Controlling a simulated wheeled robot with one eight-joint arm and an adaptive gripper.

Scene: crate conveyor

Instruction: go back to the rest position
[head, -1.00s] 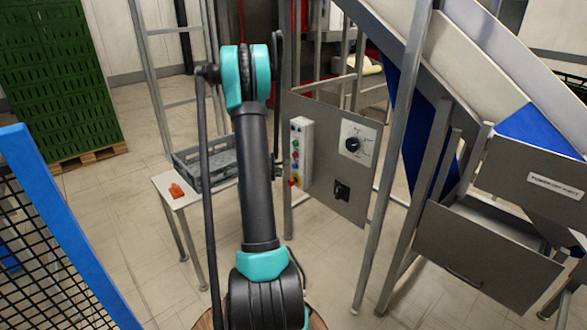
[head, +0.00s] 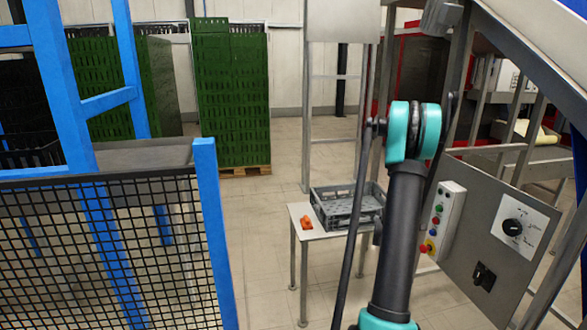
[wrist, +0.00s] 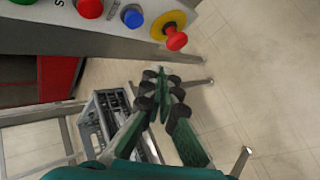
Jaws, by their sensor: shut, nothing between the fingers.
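My gripper (wrist: 161,82) shows in the wrist view with its green fingers together and nothing between them. In the head view my arm stands raised at right of centre, and the gripper itself is hidden there. In the wrist view the gripper is in front of a control box with a red knob on a yellow ring (wrist: 174,36). The knob is above the fingers in the picture, apart from them. The control box (head: 442,215) also shows in the head view, just right of my arm.
A small white table (head: 301,213) holds an orange object (head: 306,223) and a grey crate (head: 344,205), left of my arm. A grey panel (head: 480,235) and conveyor frame stand right. A blue-framed mesh fence (head: 205,200) fills the left. Green crates (head: 232,100) stack behind. Floor between is open.

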